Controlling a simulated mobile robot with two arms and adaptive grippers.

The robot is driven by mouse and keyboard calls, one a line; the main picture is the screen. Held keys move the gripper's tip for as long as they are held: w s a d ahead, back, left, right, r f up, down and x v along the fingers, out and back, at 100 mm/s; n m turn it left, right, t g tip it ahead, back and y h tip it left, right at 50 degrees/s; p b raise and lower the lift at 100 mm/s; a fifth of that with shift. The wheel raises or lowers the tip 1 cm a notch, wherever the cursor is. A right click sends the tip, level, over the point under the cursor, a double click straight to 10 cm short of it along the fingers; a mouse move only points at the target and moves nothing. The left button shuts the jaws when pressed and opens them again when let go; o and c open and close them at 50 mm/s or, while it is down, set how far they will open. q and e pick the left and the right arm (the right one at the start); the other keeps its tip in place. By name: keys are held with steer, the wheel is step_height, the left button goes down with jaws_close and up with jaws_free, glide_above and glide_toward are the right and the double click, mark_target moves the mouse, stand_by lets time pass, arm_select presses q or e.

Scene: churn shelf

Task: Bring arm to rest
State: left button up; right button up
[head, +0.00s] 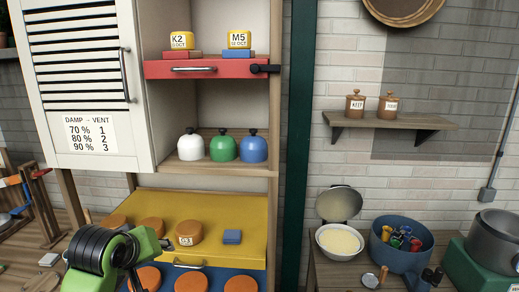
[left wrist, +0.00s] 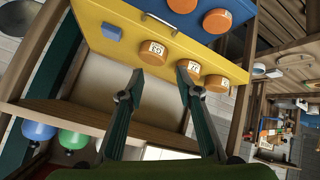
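My left gripper (left wrist: 160,80) shows in the left wrist view with its two dark fingers spread apart and nothing between them. The fingertips appear just short of the yellow drawer front and orange rounds. One labelled orange round (left wrist: 155,51) is near the left finger and another (left wrist: 189,70) near the right finger; touching cannot be made out. In the head view my black and green left arm comes in at the bottom left, in front of the yellow drawer (head: 205,215). Its fingers cannot be made out there. My right gripper is in neither view.
A red drawer (head: 215,68) with a handle bears two labelled yellow blocks. White, green and blue domes (head: 223,147) stand on the shelf below. A louvred door (head: 85,140) hangs open at left. A blue bowl (head: 383,256) and a pot stand at right.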

arm_select(q)
steer(key=s+d+f+m+g, duration=0.2)
steer(key=s+f+m, duration=0.1)
steer(key=s+f, duration=0.8)
steer(key=s+d+f+m+g, duration=0.2)
steer(key=s+f, duration=0.9)
steer(key=s+f+m+g, duration=0.2)
steer(key=s+f, duration=0.1)
steer(key=s, duration=0.8)
step_height(320, 180, down, 31)
steer(key=s+g+b, duration=0.1)
steer(key=s+b, duration=0.1)
steer(key=b, duration=0.3)
steer(key=s+a+f+b, duration=0.1)
steer(key=s+f+b, duration=0.1)
steer(key=s+f, duration=0.6)
steer(key=s+a+f+m+g+b, duration=0.1)
steer(key=s+f+b, duration=0.2)
steer(key=s+f, duration=0.6)
step_height(320, 180, down, 5)
steer(key=shift+s+a+r, duration=0.1)
steer(key=shift+s+a, duration=0.2)
